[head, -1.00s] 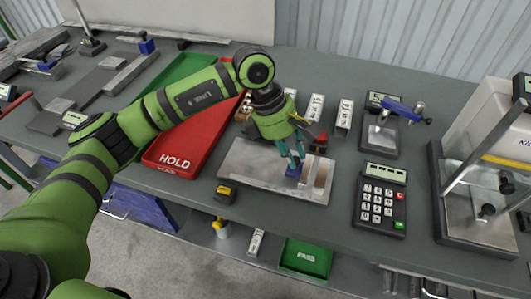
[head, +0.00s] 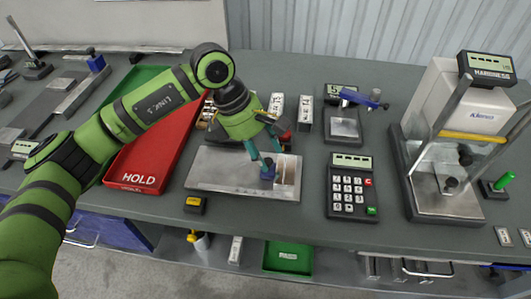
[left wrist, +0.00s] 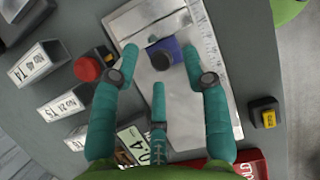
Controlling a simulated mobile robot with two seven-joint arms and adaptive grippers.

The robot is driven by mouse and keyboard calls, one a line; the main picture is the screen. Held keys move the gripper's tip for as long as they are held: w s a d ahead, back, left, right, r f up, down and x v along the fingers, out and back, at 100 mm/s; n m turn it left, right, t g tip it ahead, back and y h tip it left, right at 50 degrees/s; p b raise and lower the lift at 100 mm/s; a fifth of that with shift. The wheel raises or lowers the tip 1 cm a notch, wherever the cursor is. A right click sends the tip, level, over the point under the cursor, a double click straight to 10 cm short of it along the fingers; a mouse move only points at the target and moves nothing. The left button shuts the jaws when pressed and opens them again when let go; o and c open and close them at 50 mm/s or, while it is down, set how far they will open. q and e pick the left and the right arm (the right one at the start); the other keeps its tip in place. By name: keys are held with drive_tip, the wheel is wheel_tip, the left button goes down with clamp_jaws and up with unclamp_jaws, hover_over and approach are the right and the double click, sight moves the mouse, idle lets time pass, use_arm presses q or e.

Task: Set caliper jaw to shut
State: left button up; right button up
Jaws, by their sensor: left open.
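A flat steel plate (head: 225,170) lies on the bench and carries a small blue block (head: 268,173), which looks like the caliper's sliding jaw. In the left wrist view the blue block (left wrist: 163,53) sits on the plate beside a raised bright steel strip (left wrist: 208,60). My left gripper (head: 264,158) points down over the block. Its teal fingers are open and spread around the block in the left wrist view (left wrist: 160,62); I cannot tell whether they touch it. A small display (left wrist: 133,143) shows near the gripper's base, partly covered. My right gripper is not in view.
A red HOLD tray (head: 150,155) lies left of the plate. A keypad (head: 352,190) and a small gauge stand (head: 343,125) are to the right, with a hardness tester (head: 450,110) beyond. Labelled blocks (head: 305,113) stand behind. A black-yellow box (head: 194,205) sits in front.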

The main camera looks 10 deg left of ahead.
use_arm(q)
drive_tip(key=v, duration=1)
drive_tip(key=shift+r, duration=0.4)
drive_tip(key=shift+s, duration=0.1)
